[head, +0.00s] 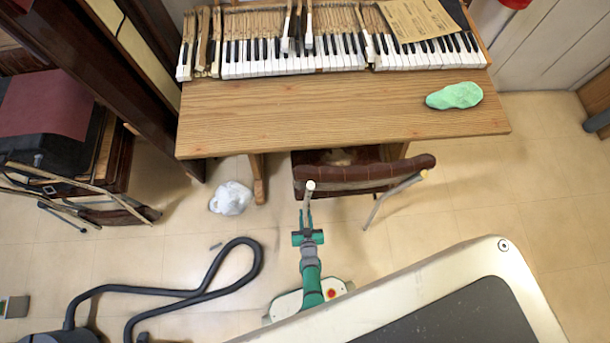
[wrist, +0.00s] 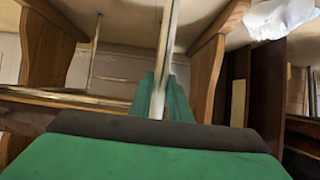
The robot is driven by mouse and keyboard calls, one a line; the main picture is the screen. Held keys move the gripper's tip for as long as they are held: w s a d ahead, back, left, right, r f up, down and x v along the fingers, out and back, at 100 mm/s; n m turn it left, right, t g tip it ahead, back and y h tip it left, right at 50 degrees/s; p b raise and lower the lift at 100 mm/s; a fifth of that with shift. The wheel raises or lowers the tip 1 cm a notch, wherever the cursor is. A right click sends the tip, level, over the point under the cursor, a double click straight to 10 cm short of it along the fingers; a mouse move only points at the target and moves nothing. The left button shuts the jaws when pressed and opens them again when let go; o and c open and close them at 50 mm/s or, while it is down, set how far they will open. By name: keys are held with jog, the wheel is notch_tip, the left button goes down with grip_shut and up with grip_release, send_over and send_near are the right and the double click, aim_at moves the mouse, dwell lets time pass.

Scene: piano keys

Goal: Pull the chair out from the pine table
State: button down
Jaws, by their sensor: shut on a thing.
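The chair (head: 360,178) has a brown padded backrest and pale metal legs. It stands at the front edge of the pine table (head: 330,115), with its seat partly hidden under the tabletop. My gripper (head: 307,222) is at the left end of the backrest, low in front of the table. It is shut on the chair's left metal post, which shows as a pale tube (wrist: 160,85) between the green fingers in the wrist view. The wooden table legs (wrist: 208,65) stand on both sides in that view.
Piano keys (head: 300,55) and a green cloth (head: 454,96) lie on the table. A white crumpled bag (head: 230,198) is on the floor left of the chair. A black hose (head: 215,270) lies further left. Floor right of the chair is clear.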

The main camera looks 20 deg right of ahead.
jog(key=shift+s+a+f, duration=0.1)
jog(key=shift+s+a, duration=0.1)
jog(key=shift+s, duration=0.6)
jog(key=shift+s+a+f, duration=0.1)
jog(key=shift+s+a, duration=0.15)
jog(key=shift+s, duration=0.55)
jog(key=shift+s+a+f, duration=0.1)
jog(key=shift+s+a, duration=0.1)
jog(key=shift+s, duration=0.6)
jog(key=s+a, duration=0.4)
jog(key=s, duration=1.1)
jog(key=shift+a, duration=0.2)
jog(key=shift+r, duration=0.1)
jog(key=c, duration=1.4)
grip_release()
jog(key=shift+o, duration=0.2)
jog(key=shift+w+r, duration=0.1)
jog(key=shift+w, duration=0.1)
